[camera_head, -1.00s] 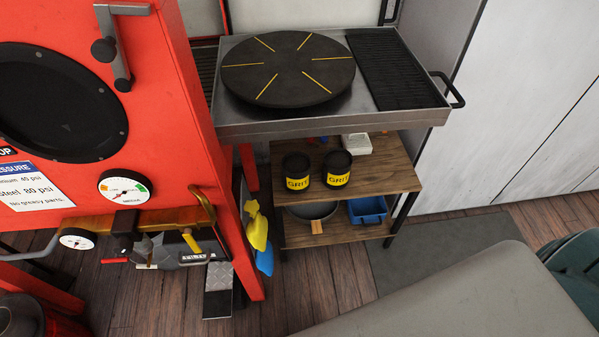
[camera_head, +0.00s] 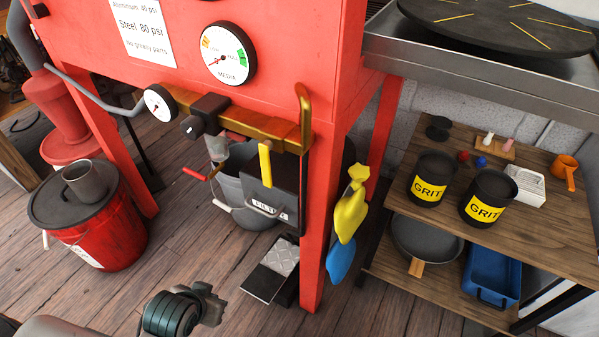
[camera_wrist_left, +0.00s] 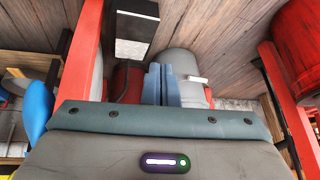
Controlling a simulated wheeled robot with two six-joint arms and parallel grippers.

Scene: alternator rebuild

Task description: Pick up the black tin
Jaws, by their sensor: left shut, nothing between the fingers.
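Two black tins with yellow GRIT labels stand upright side by side on the upper wooden shelf of the stand at right in the head view: a left black tin (camera_head: 432,178) and a right black tin (camera_head: 487,199). A small black round item (camera_head: 438,128) is behind them. In the left wrist view my left gripper (camera_wrist_left: 160,84) is shut and empty, with a grey bucket beyond it. Part of my left arm shows at the bottom of the head view, well left of the tins. My right gripper is not in view.
A red cabinet (camera_head: 265,35) with a red leg (camera_head: 318,235) stands between my left arm and the shelf. A white box (camera_head: 525,186) is right of the tins. A pan (camera_head: 425,240) and blue bin (camera_head: 492,275) are below.

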